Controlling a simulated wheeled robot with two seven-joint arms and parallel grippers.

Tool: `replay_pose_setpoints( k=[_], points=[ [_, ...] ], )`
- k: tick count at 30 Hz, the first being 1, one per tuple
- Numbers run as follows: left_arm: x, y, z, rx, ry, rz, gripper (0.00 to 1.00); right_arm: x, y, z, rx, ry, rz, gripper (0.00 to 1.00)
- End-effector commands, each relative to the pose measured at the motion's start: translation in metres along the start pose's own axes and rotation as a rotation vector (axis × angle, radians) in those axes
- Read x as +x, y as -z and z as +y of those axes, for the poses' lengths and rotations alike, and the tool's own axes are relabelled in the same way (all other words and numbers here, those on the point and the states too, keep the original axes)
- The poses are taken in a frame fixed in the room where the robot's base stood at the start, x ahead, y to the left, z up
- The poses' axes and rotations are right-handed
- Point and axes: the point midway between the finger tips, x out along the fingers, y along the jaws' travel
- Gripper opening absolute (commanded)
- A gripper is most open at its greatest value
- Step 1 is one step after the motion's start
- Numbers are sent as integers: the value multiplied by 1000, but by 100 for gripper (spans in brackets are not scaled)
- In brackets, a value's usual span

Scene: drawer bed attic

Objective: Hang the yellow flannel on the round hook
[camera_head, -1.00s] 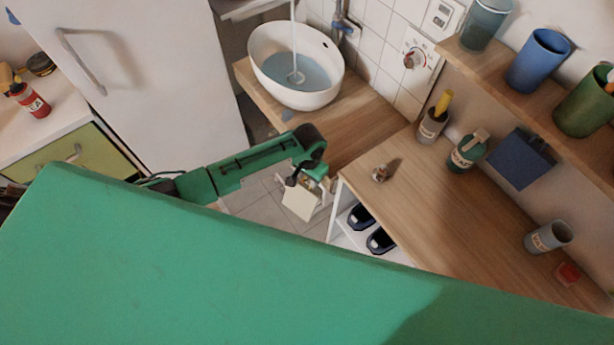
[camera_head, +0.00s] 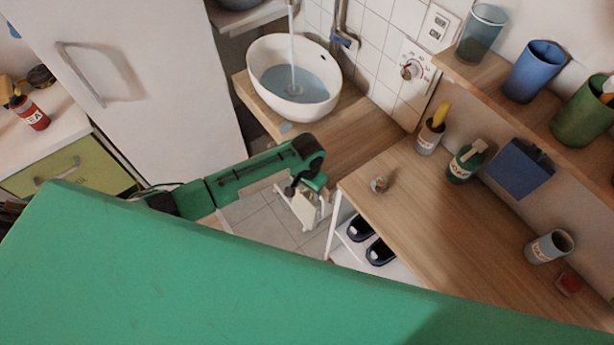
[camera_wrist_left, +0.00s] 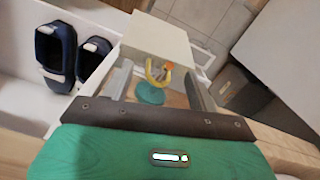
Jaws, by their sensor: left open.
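My left gripper (camera_head: 310,208) is low over the floor, left of the wooden counter, and small in the head view. In the left wrist view my left gripper (camera_wrist_left: 157,88) has its two grey fingers apart, with nothing clearly held between them. A pale cream, flat-sided thing (camera_wrist_left: 160,38) lies just beyond the fingers; I cannot tell if it is the yellow flannel. A small yellow U-shaped thing (camera_wrist_left: 157,72) with an orange tip shows between the fingers above a teal round piece. I cannot identify a round hook for certain. My right gripper is not in view.
The wooden counter (camera_head: 440,215) has a small knob-like item (camera_head: 379,184), bottles and a cup on it. Dark slippers (camera_head: 380,251) sit on the white shelf below. The basin (camera_head: 262,75) stands behind the gripper.

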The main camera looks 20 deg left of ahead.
Motion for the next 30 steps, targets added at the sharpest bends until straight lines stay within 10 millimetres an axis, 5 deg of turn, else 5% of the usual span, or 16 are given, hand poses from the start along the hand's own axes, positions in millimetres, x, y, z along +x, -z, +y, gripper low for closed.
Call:
replay_pose_setpoints(
  k=[16,30],
  points=[
    [-111,1,0,2,0,4,59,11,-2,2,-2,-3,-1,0],
    [-129,0,0,1,-1,2,59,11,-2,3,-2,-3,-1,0]
  ],
)
